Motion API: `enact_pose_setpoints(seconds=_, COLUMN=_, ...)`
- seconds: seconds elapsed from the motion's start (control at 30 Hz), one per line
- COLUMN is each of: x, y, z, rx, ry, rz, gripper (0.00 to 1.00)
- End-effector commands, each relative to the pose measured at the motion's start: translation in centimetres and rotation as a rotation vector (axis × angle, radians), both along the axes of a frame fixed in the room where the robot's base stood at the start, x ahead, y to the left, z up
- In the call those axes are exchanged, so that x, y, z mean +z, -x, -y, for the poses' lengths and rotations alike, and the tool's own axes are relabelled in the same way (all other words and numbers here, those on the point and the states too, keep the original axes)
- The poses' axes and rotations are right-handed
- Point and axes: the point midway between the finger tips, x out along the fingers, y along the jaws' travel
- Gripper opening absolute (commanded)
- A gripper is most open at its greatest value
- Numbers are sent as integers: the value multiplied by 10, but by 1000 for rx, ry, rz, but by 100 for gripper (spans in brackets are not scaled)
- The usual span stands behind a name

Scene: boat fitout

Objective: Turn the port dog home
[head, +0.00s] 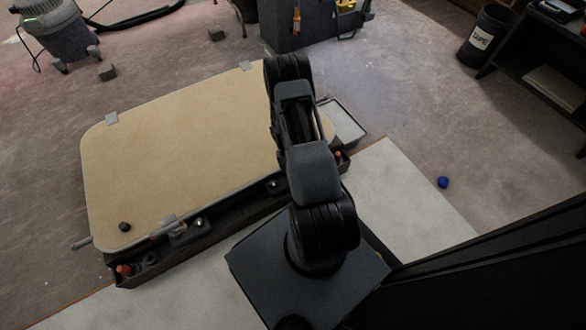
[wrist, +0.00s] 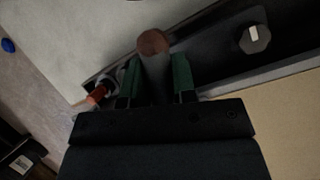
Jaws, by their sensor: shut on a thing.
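In the wrist view my gripper (wrist: 156,76) is shut, its green-padded fingers on both sides of a grey dog handle (wrist: 153,62) with a brown round end. The handle stands out past the fingertips, over a dark rail. In the head view my arm hides the gripper and this handle at the right end of the tan hatch lid (head: 190,145). Another dog (head: 174,230) shows at the lid's near left edge. I cannot tell from the pictures alone which dog is the port one.
The dark rail (head: 155,268) runs along the lid's near edge. An orange-tipped pin (wrist: 98,94) stands left of the fingers, and a hex bolt (wrist: 254,39) lies right of them. A grey tray (head: 343,122) is beside the lid. A blue ball (head: 443,182) lies on the floor.

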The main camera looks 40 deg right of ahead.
Motion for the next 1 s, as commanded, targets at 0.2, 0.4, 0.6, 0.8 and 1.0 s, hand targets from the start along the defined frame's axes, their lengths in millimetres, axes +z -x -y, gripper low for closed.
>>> enact_pose_setpoints(seconds=0.2, x=0, y=2, z=3, rx=169, ry=0, rz=0, gripper=2)
enact_pose_setpoints(seconds=0.4, x=0, y=3, z=6, rx=279, ry=-1, rz=-1, gripper=2)
enact_pose_setpoints(seconds=0.6, x=0, y=2, z=7, rx=345, ry=0, rz=0, gripper=2)
enact_pose_setpoints(seconds=0.8, x=0, y=3, z=8, rx=373, ry=0, rz=-1, gripper=2)
enact_pose_setpoints(seconds=1.0, x=0, y=3, z=8, rx=380, ry=0, rz=-1, gripper=2)
